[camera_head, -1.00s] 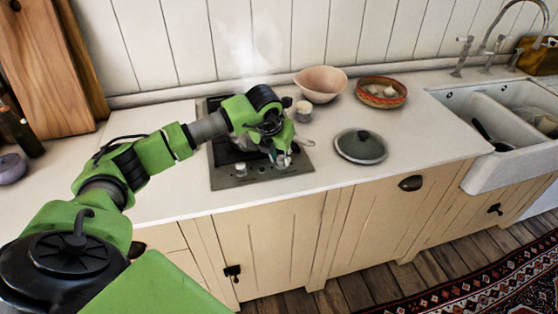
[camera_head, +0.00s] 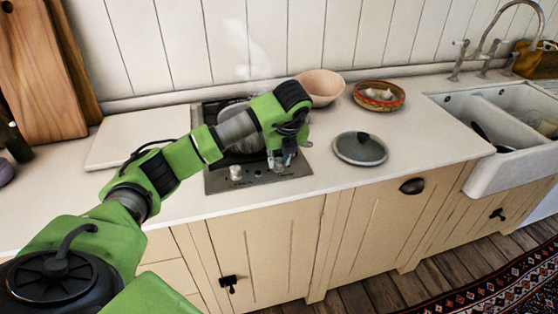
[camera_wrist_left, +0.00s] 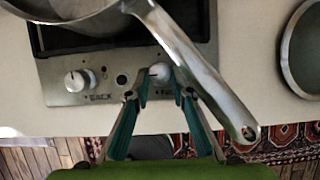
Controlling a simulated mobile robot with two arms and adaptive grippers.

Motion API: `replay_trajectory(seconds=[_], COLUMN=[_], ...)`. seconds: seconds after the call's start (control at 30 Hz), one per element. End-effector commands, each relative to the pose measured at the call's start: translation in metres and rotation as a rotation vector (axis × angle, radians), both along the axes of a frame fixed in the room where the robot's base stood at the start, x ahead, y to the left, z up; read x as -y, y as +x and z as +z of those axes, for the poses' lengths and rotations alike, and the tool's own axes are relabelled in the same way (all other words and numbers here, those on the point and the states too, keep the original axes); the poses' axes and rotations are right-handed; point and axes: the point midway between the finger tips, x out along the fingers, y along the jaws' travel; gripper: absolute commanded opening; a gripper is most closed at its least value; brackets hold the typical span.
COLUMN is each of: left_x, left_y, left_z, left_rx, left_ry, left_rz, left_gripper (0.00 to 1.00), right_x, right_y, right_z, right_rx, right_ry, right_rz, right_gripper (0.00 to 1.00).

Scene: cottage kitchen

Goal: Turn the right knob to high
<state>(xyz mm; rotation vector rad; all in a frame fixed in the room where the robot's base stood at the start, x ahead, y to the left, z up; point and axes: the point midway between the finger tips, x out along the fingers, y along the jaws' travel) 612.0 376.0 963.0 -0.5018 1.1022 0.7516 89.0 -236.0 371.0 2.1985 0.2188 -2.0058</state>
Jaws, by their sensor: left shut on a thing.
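The stove (camera_head: 215,180) is set in the counter, with two round knobs on its grey front strip. The right knob (camera_wrist_left: 160,71) is between the fingertips of my left gripper (camera_wrist_left: 158,84), which is shut on it. In the head view my left gripper (camera_head: 280,159) reaches down to the right part of the strip and mostly hides that knob. The left knob (camera_head: 235,172) is free; it also shows in the left wrist view (camera_wrist_left: 77,80). The right knob's pointer setting is too small to read. My right gripper is not in view.
A metal pan (camera_head: 236,116) stands on the stove; its long handle (camera_wrist_left: 190,58) passes over the front strip close to my left fingers. A lid (camera_head: 360,149) lies to the right. A pink bowl (camera_head: 322,86) and a patterned basket (camera_head: 379,95) stand behind.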

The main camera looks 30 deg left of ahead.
Motion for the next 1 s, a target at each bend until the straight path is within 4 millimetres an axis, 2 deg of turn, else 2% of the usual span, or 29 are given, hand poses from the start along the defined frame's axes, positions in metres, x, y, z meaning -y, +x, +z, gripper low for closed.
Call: replay_trajectory(seconds=[0.43, 0.47, 0.5, 0.83, 1.0], left_x=[0.0, 0.0, 0.0, 0.001, 0.006], left_y=[0.0, 0.0, 0.0, 0.0, -0.003], left_z=[0.001, 0.001, 0.001, 0.002, 0.018], left_rx=[0.001, 0.001, 0.001, 0.001, 0.005], left_ry=[-0.001, -0.001, -0.001, 0.0, 0.0], left_rz=[0.01, 0.01, 0.009, 0.009, 0.008], left_gripper=[0.0, 0.24, 0.29, 0.29, 0.29], right_x=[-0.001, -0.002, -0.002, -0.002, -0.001], right_y=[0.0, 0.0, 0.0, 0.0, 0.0], right_z=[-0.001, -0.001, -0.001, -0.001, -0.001], right_rx=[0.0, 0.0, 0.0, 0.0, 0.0], right_ry=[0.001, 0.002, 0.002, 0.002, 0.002], right_rz=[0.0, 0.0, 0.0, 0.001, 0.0], right_gripper=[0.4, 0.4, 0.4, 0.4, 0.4])
